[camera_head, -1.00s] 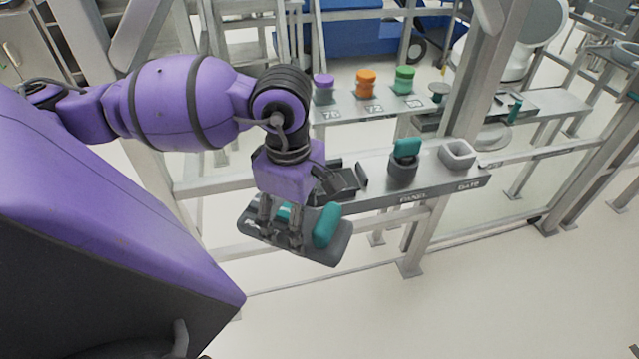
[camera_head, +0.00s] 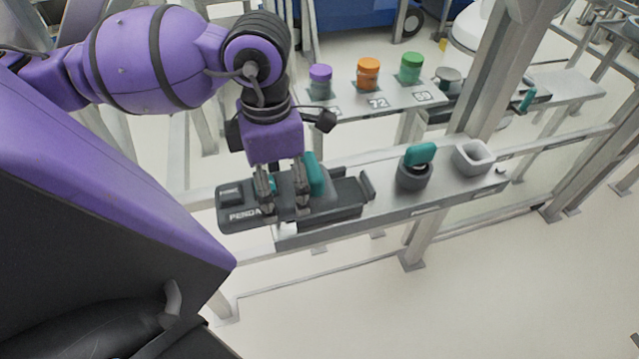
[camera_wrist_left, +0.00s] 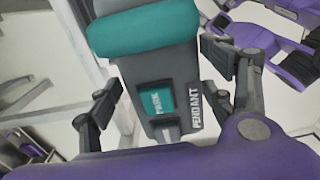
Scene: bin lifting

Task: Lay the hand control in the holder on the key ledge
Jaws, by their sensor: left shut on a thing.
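The hand control (camera_head: 238,215) is a dark grey pendant with a teal grip bar. It also shows in the left wrist view (camera_wrist_left: 165,62), with a teal button and the word PENDANT. My left gripper (camera_head: 283,205) is shut on it, fingers pointing down. The holder (camera_head: 349,192) is a black cradle at the left part of the key ledge (camera_head: 388,209). The hand control's right end overlaps the holder in the head view and hides part of it. I cannot tell whether they touch. My right gripper is not in view.
On the ledge, right of the holder, stand a dark round base with a teal key (camera_head: 414,172) and an empty grey square cup (camera_head: 474,157). Behind is a shelf (camera_head: 400,100) with purple, orange and green-capped jars. A slanted metal post (camera_head: 508,75) rises at the right.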

